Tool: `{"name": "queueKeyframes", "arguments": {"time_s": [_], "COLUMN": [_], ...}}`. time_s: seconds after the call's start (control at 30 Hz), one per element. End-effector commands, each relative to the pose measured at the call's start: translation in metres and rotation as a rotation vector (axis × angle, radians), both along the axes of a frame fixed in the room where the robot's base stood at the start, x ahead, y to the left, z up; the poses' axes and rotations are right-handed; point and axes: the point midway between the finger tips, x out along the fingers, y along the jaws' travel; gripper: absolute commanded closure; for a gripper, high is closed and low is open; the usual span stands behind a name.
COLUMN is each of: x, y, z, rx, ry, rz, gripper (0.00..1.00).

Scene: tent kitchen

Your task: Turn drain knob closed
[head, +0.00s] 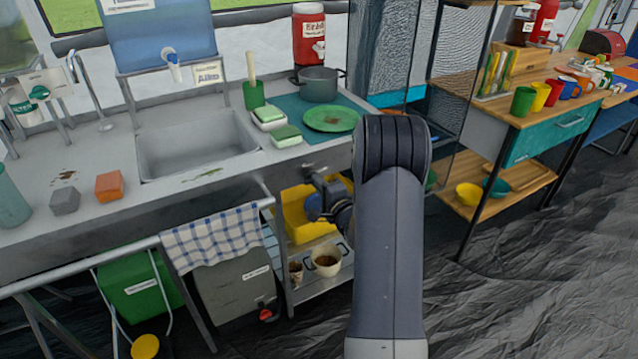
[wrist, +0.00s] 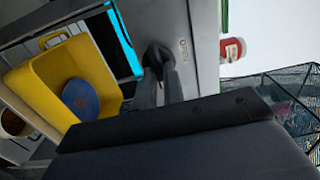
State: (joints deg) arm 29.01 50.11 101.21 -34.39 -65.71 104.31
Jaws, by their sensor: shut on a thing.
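In the wrist view, the two fingers of my gripper (wrist: 159,72) are closed at the grey front panel of the sink counter (wrist: 205,70). The drain knob is between the fingertips; only a small dark part (wrist: 157,54) shows there, and its angle cannot be told. A small label (wrist: 183,48), too blurred to read surely, is on the panel beside it. In the head view, my gripper (head: 318,183) is low at the counter front, right of the sink basin (head: 197,142), partly behind my arm. The knob is not clear in that view.
A yellow tub (head: 300,228) with a blue round thing sits on the shelf below the counter, close to my gripper. A checked towel (head: 212,237) hangs on the front rail. A green plate (head: 331,118) and green-topped sponges (head: 286,134) lie on the counter above.

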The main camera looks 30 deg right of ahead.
Motion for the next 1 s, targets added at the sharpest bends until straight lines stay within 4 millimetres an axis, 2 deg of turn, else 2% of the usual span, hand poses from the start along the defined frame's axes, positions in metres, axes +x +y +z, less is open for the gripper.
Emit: {"name": "queueKeyframes", "arguments": {"time_s": [0.6, 0.63, 0.8, 0.9, 1.0], "x": [-0.0004, -0.0004, -0.0003, -0.0002, -0.0002], "y": [-0.0005, -0.0005, -0.0003, -0.0002, -0.0001], "z": [-0.0012, -0.0012, -0.0010, -0.0007, -0.0006], "rx": [0.043, 0.043, 0.042, 0.041, 0.041], "ry": [0.003, 0.003, 0.002, 0.002, 0.002], "rz": [-0.002, -0.002, -0.001, -0.001, -0.001], "gripper": [1.00, 0.88, 0.74, 0.68, 0.68]}}
